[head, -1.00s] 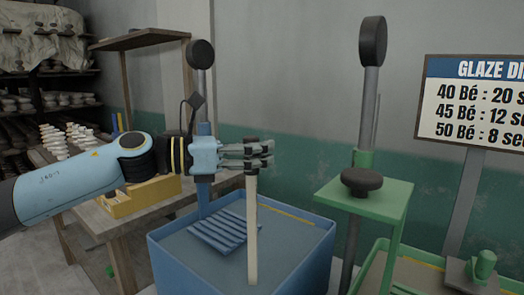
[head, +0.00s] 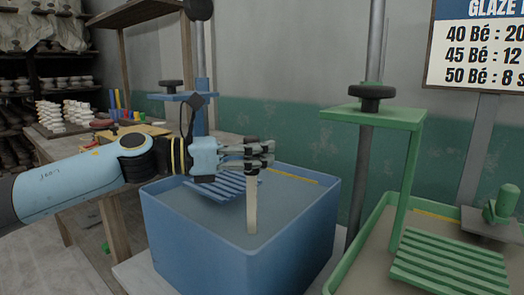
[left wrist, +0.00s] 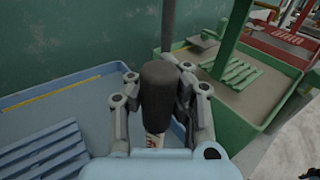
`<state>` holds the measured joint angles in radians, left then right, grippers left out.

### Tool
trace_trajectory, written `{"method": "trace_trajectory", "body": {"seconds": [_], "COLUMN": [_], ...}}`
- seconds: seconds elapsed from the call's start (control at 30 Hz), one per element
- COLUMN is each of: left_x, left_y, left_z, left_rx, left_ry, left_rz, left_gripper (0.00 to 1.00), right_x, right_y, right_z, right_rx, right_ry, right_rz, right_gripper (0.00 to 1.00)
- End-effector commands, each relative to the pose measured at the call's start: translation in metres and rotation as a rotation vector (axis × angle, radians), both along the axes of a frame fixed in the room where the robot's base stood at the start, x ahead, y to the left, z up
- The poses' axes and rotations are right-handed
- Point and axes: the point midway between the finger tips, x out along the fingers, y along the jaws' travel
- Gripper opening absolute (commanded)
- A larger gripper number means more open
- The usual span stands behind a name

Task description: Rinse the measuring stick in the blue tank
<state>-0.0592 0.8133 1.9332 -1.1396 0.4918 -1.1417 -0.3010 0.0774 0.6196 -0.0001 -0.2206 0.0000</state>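The measuring stick (head: 252,205) is a pale, narrow strip, upright below my left gripper (head: 262,153). Its lower part goes into the grey-blue liquid of the blue tank (head: 225,250), near the front rim, and its lower end is hidden. In the left wrist view, my left gripper's fingers (left wrist: 160,100) close on both sides of a dark rounded handle (left wrist: 158,85). A pale piece of the stick with red marks (left wrist: 153,141) shows below it. My right gripper is in neither view.
A blue slatted rack (head: 222,186) hangs in the tank behind the stick. A green tank (head: 340,275) with a green slatted rack (head: 450,265) stands to the right. A wooden table (head: 110,190) stands to the left, and a glaze sign (head: 480,45) at the back right.

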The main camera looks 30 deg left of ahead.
Motion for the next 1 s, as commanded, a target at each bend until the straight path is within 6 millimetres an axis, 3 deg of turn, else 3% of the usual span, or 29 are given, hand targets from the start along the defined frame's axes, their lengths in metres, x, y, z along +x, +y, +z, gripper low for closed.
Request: {"method": "trace_trajectory", "body": {"seconds": [0.1,0.4,1.0], "left_x": [0.0,0.0,0.0], "left_y": [0.0,0.0,0.0], "left_z": [-0.022,-0.051,-0.056], "left_rx": [0.0,0.0,0.0], "left_ry": [0.003,0.001,0.0], "left_rz": [0.0,0.0,0.0], "left_gripper": [0.0,0.0,0.0], "right_x": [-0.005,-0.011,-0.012], "right_y": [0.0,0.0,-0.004], "right_z": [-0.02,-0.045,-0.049], "right_rx": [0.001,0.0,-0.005], "right_ry": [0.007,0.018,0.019], "right_rz": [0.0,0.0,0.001], "right_gripper": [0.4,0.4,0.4]}}
